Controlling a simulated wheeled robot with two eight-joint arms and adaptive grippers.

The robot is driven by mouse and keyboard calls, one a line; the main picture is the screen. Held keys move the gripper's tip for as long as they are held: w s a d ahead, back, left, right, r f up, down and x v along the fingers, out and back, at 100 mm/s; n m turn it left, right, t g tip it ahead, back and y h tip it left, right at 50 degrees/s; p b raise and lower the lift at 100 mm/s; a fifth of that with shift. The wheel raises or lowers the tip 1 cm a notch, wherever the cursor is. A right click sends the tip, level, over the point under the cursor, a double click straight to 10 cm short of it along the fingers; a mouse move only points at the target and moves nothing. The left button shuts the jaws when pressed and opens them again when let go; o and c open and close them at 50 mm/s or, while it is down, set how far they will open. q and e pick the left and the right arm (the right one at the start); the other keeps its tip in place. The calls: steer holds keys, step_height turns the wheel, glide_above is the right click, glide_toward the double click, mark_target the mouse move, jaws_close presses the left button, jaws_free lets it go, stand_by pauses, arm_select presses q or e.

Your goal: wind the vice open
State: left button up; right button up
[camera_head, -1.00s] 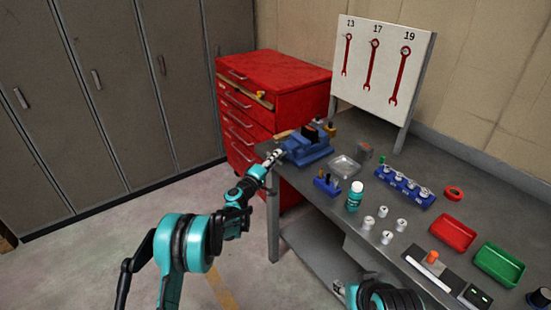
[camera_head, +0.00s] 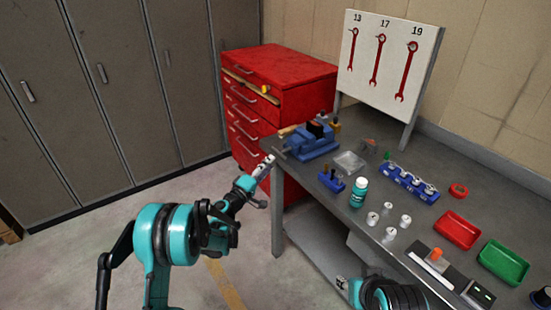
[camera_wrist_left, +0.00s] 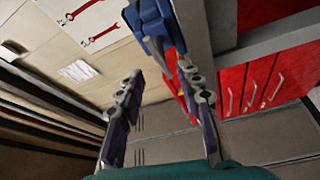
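The blue vice (camera_head: 316,146) stands at the near left corner of the grey workbench (camera_head: 330,205), with a dark block at its jaws. Its screw end points left, past the bench edge; the handle is too small to make out clearly. My left gripper (camera_head: 268,161) is just left of and below that screw end, apart from the vice body. In the left wrist view its two fingers (camera_wrist_left: 160,74) stand wide apart with nothing held, and part of the blue vice (camera_wrist_left: 150,22) shows beyond them. My right gripper (camera_head: 341,284) is at the bottom, mostly cut off or hidden.
A red drawer cabinet (camera_head: 285,75) stands behind the vice. A clear tray (camera_head: 349,163), a small blue holder (camera_head: 331,181), a teal bottle (camera_head: 358,192) and several white pieces are on the bench. A wrench board (camera_head: 388,70) rises behind. Floor left of the bench is clear.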

arm_select(q)
steer(key=shift+v, duration=1.55)
steer(key=shift+r, duration=0.1)
